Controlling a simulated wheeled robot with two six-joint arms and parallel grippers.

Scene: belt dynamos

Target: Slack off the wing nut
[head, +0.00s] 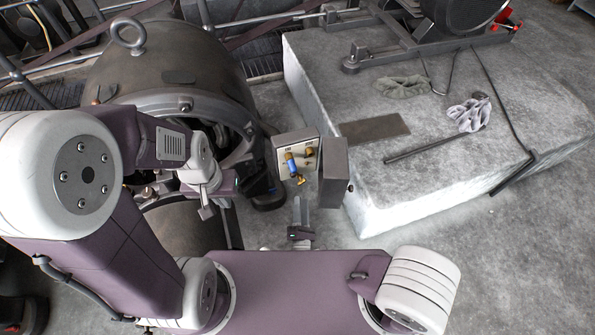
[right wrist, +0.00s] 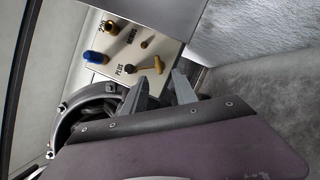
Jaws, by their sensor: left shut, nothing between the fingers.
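The brass wing nut (right wrist: 151,66) sits on a stud of a pale terminal plate (right wrist: 165,47), close to the PLUS marking. In the head view the wing nut (head: 299,180) is small at the plate's lower edge. My right gripper (right wrist: 160,82) is open in the right wrist view, its two grey fingers apart and empty. The fingertips lie just below the wing nut; I cannot tell if they touch it. In the head view my right gripper (head: 302,203) is below the terminal box. My left gripper (head: 207,212) is shut and empty, left of the box.
A blue-sleeved brass connector (head: 292,166) and another brass fitting (head: 309,152) are on the plate. An open grey cover (head: 334,173) stands right of it. The large dynamo (head: 165,65) is at left. A concrete plinth (head: 400,205) with rags and a bar is at right.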

